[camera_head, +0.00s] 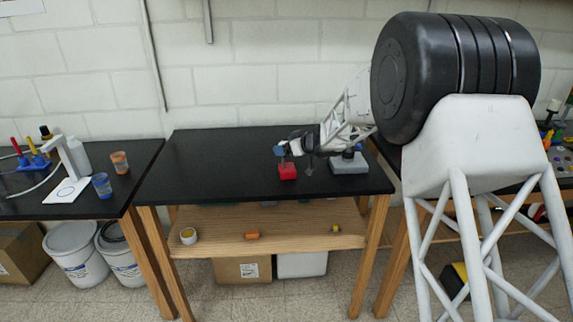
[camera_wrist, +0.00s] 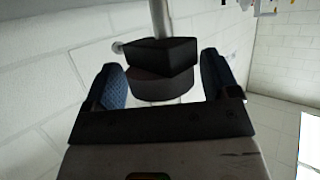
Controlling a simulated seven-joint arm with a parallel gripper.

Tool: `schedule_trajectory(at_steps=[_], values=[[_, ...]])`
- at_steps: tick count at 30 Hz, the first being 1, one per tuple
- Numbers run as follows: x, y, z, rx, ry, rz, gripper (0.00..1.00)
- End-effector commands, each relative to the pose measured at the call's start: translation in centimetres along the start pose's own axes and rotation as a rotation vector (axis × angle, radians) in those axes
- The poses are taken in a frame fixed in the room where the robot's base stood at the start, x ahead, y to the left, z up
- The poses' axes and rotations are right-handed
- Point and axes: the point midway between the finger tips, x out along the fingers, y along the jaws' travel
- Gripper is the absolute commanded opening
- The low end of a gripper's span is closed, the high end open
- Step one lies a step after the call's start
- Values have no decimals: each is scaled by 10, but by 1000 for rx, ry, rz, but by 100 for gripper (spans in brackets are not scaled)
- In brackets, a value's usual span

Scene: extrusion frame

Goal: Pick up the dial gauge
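The black table (camera_head: 215,165) is clear on its left side. A wooden shelf below (camera_head: 290,228) carries a tape roll (camera_head: 188,236) and small orange and yellow items. A left table holds a white stand (camera_head: 72,172) and cups (camera_head: 102,186). Another cluttered table is at right.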

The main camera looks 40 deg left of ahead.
Motion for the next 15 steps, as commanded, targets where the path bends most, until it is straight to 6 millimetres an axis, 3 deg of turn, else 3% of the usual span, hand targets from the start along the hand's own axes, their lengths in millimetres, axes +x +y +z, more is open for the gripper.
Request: schedule_trajectory(at_steps=[2, 15], values=[[0, 0, 0, 0, 0, 0, 69], [0, 0, 0, 0, 0, 0, 2]])
